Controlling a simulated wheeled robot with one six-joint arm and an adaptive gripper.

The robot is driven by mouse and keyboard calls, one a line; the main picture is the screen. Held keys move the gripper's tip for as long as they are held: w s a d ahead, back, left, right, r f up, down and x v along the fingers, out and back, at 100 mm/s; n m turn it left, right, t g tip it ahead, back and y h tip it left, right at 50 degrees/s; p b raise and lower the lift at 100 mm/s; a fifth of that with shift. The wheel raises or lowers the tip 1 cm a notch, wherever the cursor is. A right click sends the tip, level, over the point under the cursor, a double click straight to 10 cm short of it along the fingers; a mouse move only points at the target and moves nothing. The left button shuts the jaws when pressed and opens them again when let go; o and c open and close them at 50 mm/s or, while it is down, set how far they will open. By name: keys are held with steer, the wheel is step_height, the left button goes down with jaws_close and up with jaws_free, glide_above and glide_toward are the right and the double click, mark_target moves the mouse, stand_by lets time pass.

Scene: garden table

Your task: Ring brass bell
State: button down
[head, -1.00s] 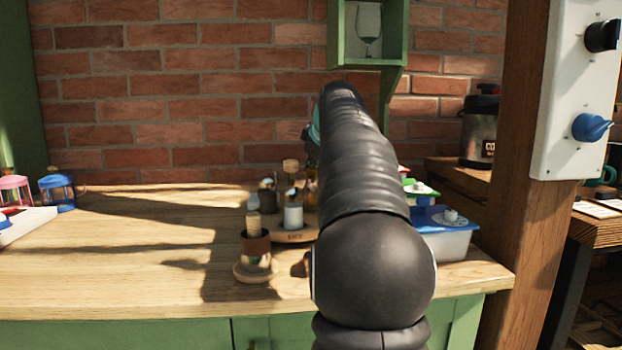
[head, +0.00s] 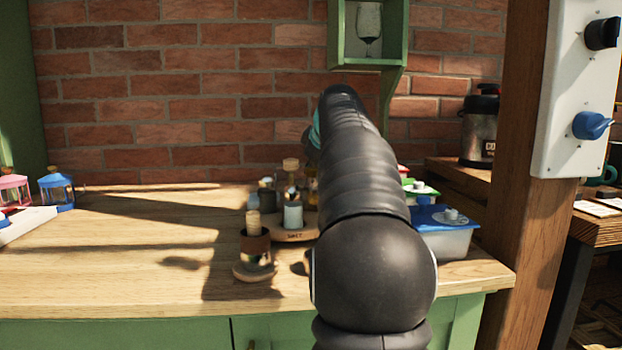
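I cannot make out a brass bell for certain. A small item with a pale wooden top, a brown band and a shiny lower part (head: 255,247) stands upright on a round wooden base near the front of the table. A small brown thing (head: 306,262) shows just left of my arm, mostly hidden by it. My black arm rises through the middle of the view and covers part of the table. My gripper is hidden behind the arm, so its fingers do not show.
A round wooden tray (head: 292,235) holds several small jars. A blue-lidded tub (head: 445,232) stands right of my arm. Small pink (head: 14,190) and blue (head: 57,190) lanterns stand far left. The table's left middle (head: 110,250) is clear. A wooden post (head: 517,150) rises at right.

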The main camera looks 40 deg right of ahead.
stand_by(0.4)
steer(key=shift+r+p, duration=0.5)
steer(key=shift+p, duration=0.1)
step_height(320, 180, up, 4)
steer(key=p, duration=0.4)
steer(key=shift+r, duration=0.95)
